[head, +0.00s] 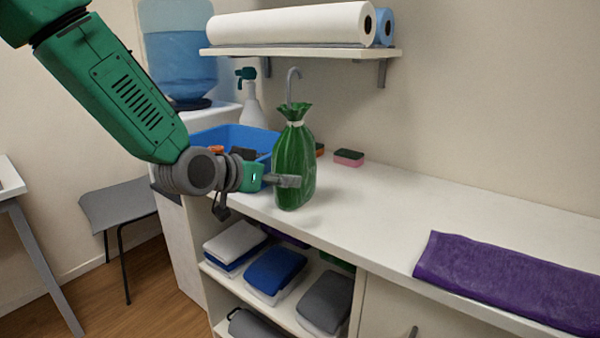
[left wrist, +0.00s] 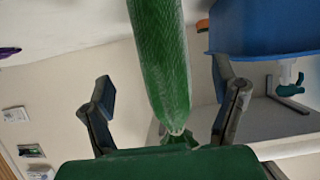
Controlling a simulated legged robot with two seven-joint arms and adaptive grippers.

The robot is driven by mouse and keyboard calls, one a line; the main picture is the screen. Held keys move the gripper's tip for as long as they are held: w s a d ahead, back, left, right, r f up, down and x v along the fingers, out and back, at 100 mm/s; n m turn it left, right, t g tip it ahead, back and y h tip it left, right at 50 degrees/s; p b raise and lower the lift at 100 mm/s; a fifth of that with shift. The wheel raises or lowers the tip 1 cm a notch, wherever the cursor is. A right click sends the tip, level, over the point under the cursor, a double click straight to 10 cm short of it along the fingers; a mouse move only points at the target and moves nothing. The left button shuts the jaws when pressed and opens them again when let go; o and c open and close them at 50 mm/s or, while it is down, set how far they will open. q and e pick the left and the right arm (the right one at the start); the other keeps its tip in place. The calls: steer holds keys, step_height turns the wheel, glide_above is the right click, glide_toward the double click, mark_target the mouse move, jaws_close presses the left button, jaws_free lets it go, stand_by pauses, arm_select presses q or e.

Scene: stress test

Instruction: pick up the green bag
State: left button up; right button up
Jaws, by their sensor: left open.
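The green bag (head: 296,150) stands upright on the white counter, gathered at its neck with a pale tie. A grey curved hook shows above its top. My left gripper (head: 284,181) reaches in from the left at the bag's lower part, with one grey finger in front of it. In the left wrist view, the bag (left wrist: 163,55) lies between the two spread fingers of my left gripper (left wrist: 165,88), with a visible gap on each side. The gripper is open. My right gripper is not in view.
A blue bin (head: 215,136) with items stands behind the gripper, left of the bag. A spray bottle (head: 251,105) is behind it. A shelf (head: 300,53) with rolls hangs above. Sponges (head: 348,157) lie right of the bag. A purple towel (head: 510,280) lies farther right; counter between is clear.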

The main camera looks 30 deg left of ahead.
arm_select(q)
steer(key=shift+x, duration=0.85)
steer(key=shift+w+a+f+b, duration=0.15)
steer(key=shift+w+a+f, duration=0.05)
steer(key=shift+w, duration=0.2)
steer(key=shift+w+a+f+b, duration=0.15)
steer(key=shift+w+f, duration=0.05)
steer(key=shift+w, duration=0.15)
steer(key=x, duration=0.2)
steer(key=b+x, duration=0.1)
steer(key=shift+w+d+f, duration=0.15)
steer(key=shift+w+d, duration=0.1)
steer(key=shift+w, duration=0.1)
steer(key=shift+w+d, duration=0.15)
steer(key=shift+w, duration=0.3)
steer(key=c, duration=1.4)
